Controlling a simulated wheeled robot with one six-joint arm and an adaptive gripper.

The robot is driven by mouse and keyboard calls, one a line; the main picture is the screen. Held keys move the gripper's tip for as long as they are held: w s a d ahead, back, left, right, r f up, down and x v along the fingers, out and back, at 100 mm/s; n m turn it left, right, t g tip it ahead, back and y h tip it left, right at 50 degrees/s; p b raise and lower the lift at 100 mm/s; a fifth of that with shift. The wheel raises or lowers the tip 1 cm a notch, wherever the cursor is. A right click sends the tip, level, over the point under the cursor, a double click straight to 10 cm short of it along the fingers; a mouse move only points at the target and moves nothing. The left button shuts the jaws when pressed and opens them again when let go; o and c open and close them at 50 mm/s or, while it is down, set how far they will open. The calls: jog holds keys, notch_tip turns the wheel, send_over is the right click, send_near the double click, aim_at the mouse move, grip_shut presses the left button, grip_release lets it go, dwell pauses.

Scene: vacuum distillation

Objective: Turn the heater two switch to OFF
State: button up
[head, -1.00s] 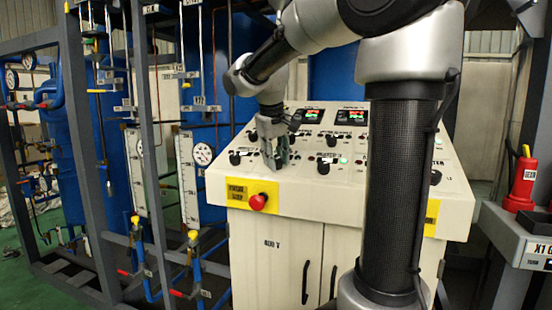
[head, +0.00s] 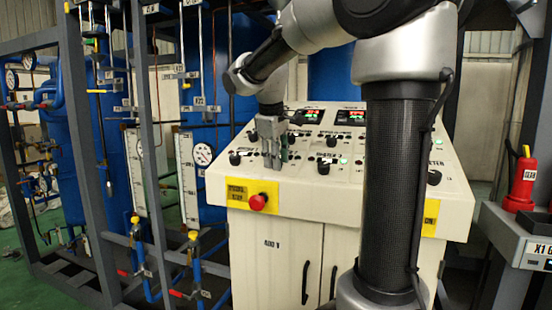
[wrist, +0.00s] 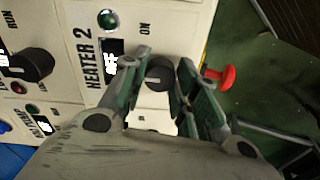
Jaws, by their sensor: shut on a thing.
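The heater two switch is a round black knob (wrist: 159,73) beside the printed HEATER 2 label (wrist: 87,58) in the wrist view. My gripper (wrist: 160,82) is shut on this knob, with a green-grey finger on either side. An OFF label (wrist: 110,65) and an ON label (wrist: 145,29) are by the knob. A light mark shows on the knob, but I cannot tell which label it points at. In the head view my gripper (head: 274,158) is at the front left of the sloped panel and hides the knob.
A red emergency button (wrist: 222,77) sits close to the right finger; it also shows on the console's front (head: 257,202). Another black knob (wrist: 32,65) is at the left in the wrist view. Blue tanks (head: 207,90) and a grey frame stand left of the console.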

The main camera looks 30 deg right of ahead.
jog(key=o, duration=1)
jog(key=v, duration=1.2)
